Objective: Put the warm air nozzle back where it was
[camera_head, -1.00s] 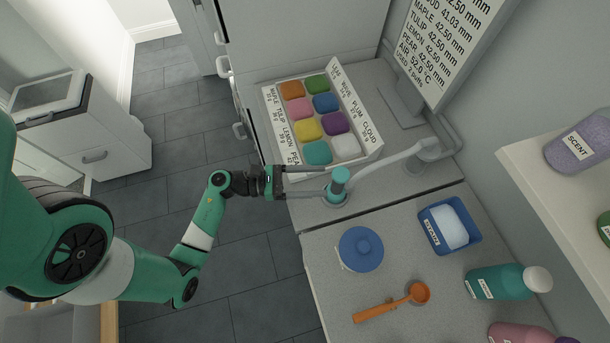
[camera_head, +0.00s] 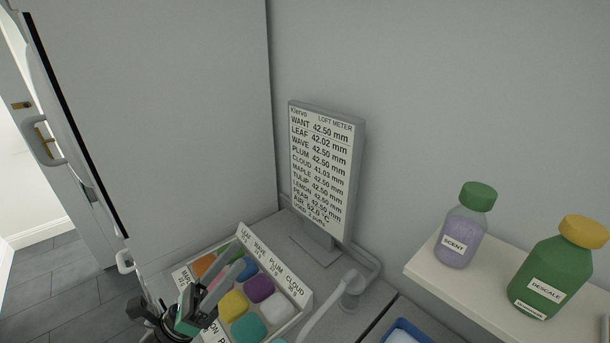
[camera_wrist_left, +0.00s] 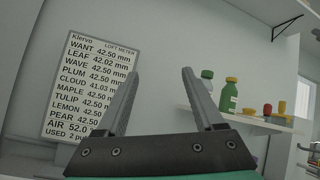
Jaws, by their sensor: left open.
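The warm air nozzle appears to be the pale grey bent tube (camera_head: 326,314) rising from a round grey base (camera_head: 351,287) at the bottom of the head view. Its teal end is almost wholly cut off by the lower edge. My left gripper (camera_head: 230,261) is at the lower left of the head view, in front of the tray of coloured pads, left of the tube. In the left wrist view the two fingers (camera_wrist_left: 160,90) stand wide apart with nothing between them, facing the wall and the meter board. The nozzle does not show there. My right gripper is not in view.
The white tray (camera_head: 290,327) holds several coloured pads. The loft meter board (camera_head: 322,170) stands behind it; it also shows in the left wrist view (camera_wrist_left: 88,88). A shelf (camera_head: 470,290) at right carries a scent bottle (camera_head: 462,228) and a descale bottle (camera_head: 552,275). A blue tray (camera_head: 408,331) sits low.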

